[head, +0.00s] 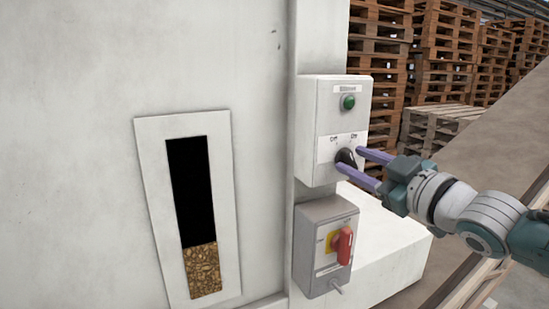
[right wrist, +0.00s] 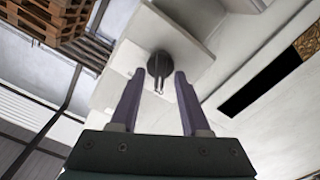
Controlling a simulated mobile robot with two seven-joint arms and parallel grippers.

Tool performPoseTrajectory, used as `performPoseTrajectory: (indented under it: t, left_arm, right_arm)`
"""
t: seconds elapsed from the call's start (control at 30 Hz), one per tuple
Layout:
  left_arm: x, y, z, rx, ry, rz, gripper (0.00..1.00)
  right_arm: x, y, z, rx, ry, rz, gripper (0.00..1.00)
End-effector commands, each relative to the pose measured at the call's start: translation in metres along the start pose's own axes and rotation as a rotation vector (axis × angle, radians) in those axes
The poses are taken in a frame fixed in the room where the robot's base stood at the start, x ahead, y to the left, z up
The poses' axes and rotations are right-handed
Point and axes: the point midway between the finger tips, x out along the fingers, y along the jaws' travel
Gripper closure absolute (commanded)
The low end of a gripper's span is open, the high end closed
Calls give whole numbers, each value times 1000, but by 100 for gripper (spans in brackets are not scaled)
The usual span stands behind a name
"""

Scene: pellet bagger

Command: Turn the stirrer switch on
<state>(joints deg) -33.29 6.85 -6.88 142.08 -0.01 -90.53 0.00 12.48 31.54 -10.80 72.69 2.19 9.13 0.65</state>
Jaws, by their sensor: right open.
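The stirrer switch is a black rotary knob (head: 345,156) low on the upper light grey box (head: 327,115). Small labels, seemingly Off at left and On at right, sit above it. A green round lamp or button (head: 348,102) is higher on the box; I cannot tell if it is lit. My right gripper (head: 350,160) is open, its purple fingers reaching the knob from the right. In the right wrist view the knob (right wrist: 158,64) lies between and just beyond the fingertips, with gaps on both sides. Its white-lined pointer faces the gripper. My left gripper is not in view.
Below is a grey box (head: 312,215) with a red rotary handle (head: 343,245) on a yellow plate, close under my fingers. A tall window (head: 222,200) at left shows tan pellets. Pallet stacks (head: 440,50) stand behind at right.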

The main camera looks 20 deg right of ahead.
Motion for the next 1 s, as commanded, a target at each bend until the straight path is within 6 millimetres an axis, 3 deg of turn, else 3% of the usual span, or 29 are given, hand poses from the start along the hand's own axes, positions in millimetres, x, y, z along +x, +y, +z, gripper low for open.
performPoseTrajectory:
  t: [0.07,0.47,1.0]
  left_arm:
    - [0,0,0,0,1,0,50]
    - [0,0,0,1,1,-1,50]
    - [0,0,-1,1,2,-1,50]
  right_arm:
    - [0,0,0,0,0,0,54]
    - [0,0,0,0,0,0,99]
    - [0,0,0,8,0,0,100]
